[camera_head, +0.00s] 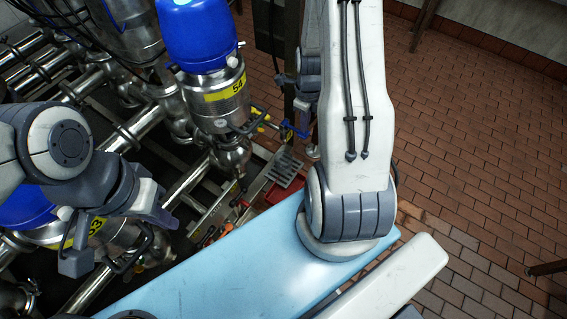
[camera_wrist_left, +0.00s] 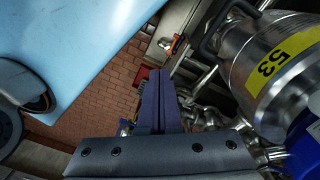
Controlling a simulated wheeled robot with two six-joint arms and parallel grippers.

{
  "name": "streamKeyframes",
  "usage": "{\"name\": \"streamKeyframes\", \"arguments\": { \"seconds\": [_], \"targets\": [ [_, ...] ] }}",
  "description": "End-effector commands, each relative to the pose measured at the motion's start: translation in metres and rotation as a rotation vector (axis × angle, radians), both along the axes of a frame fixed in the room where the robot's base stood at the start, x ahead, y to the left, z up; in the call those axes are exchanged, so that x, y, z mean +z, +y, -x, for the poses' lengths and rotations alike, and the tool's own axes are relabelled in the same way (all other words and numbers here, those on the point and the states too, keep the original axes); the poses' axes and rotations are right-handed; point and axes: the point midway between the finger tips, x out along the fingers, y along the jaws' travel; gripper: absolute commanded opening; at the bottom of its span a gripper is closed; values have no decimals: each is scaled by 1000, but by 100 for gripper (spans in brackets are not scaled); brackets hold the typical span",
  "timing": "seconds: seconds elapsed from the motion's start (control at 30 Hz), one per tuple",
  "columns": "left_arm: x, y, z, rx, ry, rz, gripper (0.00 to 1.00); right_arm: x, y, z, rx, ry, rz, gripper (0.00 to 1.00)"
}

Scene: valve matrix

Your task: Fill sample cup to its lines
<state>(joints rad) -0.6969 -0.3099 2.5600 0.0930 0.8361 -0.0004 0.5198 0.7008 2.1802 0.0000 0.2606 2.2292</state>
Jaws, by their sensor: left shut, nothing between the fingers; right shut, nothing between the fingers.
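No sample cup can be made out in either view. My left gripper (camera_wrist_left: 160,74) is shut and empty in the left wrist view, its two dark fingers pressed together. In the head view the left arm hangs beside the valve with yellow label 53 (camera_head: 88,233), which also fills the right of the left wrist view (camera_wrist_left: 275,65). My right gripper (camera_head: 311,150) shows partly behind my right arm in the head view, shut and empty, near the valve labelled 54 (camera_head: 222,92). Fill lines are not visible.
A red tray (camera_head: 278,190) lies low beside a metal grate (camera_head: 284,166); red also shows near the left fingertips (camera_wrist_left: 142,75). Steel pipes (camera_head: 140,122) crowd the left. An orange-red handle (camera_wrist_left: 176,43) lies close by. The brick floor (camera_head: 480,150) at right is mostly clear.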

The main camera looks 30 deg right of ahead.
Motion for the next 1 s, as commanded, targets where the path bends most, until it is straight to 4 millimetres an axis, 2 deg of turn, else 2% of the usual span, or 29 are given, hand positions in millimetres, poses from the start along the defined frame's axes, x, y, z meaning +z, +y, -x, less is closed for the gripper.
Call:
{"name": "streamKeyframes", "arguments": {
  "seconds": [0.57,1.0],
  "targets": [
    [0,0,0,0,0,0,0,-1,0,0,0,0,0,0],
    [-15,0,0,0,0,0,0,-21,0,0,0,0,0,0]
  ]
}}
